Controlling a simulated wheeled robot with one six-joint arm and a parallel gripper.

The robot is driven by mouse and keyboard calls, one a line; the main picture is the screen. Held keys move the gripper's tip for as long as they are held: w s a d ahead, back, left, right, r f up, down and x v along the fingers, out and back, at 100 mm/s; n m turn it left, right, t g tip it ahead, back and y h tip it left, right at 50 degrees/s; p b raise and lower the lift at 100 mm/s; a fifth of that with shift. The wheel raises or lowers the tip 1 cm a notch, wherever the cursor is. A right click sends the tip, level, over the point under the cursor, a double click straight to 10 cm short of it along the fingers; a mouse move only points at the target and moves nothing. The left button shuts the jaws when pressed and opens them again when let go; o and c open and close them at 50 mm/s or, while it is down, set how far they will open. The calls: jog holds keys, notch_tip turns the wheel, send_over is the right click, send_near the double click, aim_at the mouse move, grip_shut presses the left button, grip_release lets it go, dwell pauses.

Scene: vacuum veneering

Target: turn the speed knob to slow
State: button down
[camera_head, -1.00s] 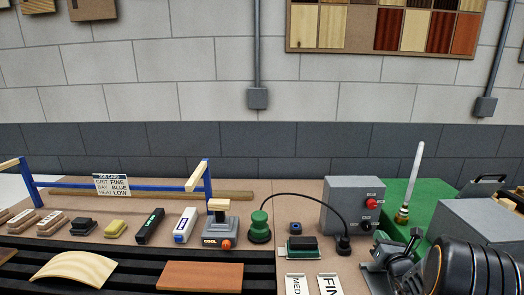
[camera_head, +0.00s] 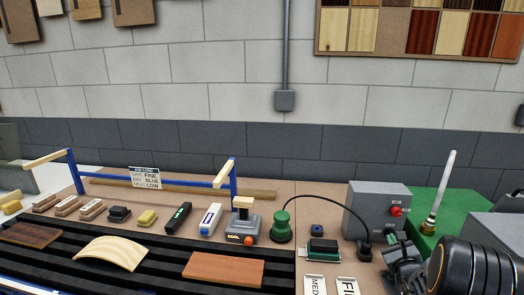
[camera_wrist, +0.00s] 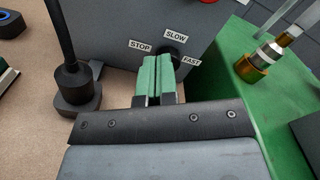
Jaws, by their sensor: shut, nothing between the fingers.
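The speed knob (camera_wrist: 173,47) is a dark round knob on the grey control box (camera_wrist: 110,25). Labels STOP, SLOW and FAST surround it in the wrist view. My gripper (camera_wrist: 158,62) has its green-tipped fingers shut together with nothing between them, just in front of the knob. The fingers cover its lower part, so its pointer is hidden, and I cannot tell whether they touch it. In the head view the control box (camera_head: 365,200) stands at right with a red button (camera_head: 396,211), and my gripper (camera_head: 396,243) is in front of its lower right.
A black plug with an upright cable (camera_wrist: 75,85) stands left of my fingers. A green block (camera_wrist: 235,95) with a brass fitting (camera_wrist: 255,60) is close on the right. Sanding blocks, a green-knobbed tool (camera_head: 281,228) and veneer pieces (camera_head: 224,268) lie to the left.

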jog(key=shift+w+d+f+b, duration=0.15)
jog(key=shift+w+b, duration=0.35)
jog(key=shift+w, duration=0.45)
jog(key=shift+w+b, duration=0.35)
jog(key=shift+w, duration=0.2)
jog(key=shift+r, duration=0.45)
jog(key=shift+w, duration=0.1)
jog(key=shift+d+f+b, duration=0.1)
jog(key=shift+f+b, duration=0.1)
jog(key=shift+b, duration=0.5)
jog(key=shift+s+d+r+b, duration=0.2)
jog(key=shift+d+b, duration=0.25)
jog(key=shift+b, duration=1.7)
jog(key=shift+d+r+b, duration=0.1)
jog(key=shift+b, duration=0.65)
